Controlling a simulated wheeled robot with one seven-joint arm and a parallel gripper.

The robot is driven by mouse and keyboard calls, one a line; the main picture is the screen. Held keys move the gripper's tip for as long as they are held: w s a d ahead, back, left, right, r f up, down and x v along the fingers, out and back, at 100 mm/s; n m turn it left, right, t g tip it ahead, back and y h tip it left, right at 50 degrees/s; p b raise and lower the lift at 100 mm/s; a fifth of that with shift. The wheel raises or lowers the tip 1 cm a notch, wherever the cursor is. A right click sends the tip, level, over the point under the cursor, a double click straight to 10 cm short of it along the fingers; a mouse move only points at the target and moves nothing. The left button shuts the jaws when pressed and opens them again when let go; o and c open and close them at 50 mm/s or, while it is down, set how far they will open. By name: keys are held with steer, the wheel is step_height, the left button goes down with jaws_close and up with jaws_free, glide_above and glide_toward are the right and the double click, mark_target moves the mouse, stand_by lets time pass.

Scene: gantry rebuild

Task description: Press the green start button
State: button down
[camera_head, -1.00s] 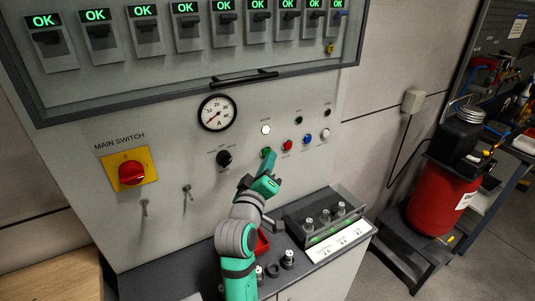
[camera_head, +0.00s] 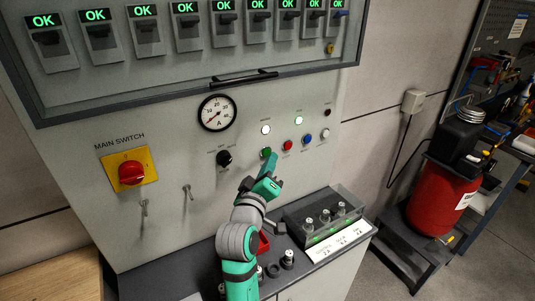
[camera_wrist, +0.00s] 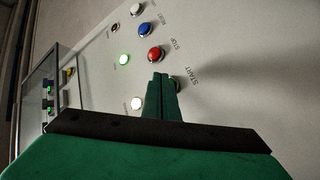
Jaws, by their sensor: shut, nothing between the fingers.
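The green start button (camera_head: 266,152) is on the grey panel, at the left end of a row of coloured buttons. In the wrist view the START label shows beside the green button (camera_wrist: 176,82), which is partly hidden by my fingertips. My gripper (camera_head: 274,159) is shut and empty, its tips pointing at the panel just right of the button. In the wrist view the closed fingers (camera_wrist: 163,80) overlap the button's edge; I cannot tell whether they touch it. A small lamp (camera_head: 298,120) above the row glows greenish white, and a white lamp (camera_head: 265,129) is lit.
The red stop button (camera_head: 287,146), blue button (camera_head: 307,139) and white button (camera_head: 325,134) sit close by on the right. A black knob (camera_head: 223,158) and the red main switch (camera_head: 131,173) are to the left. A clear-covered box (camera_head: 325,217) stands on the ledge below.

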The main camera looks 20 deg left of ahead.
steer(key=shift+s+d, duration=0.15)
steer(key=shift+d, duration=0.05)
steer(key=s+d, duration=0.1)
steer(key=d, duration=0.1)
steer(key=s+d, duration=0.2)
stand_by(0.6)
stand_by(0.7)
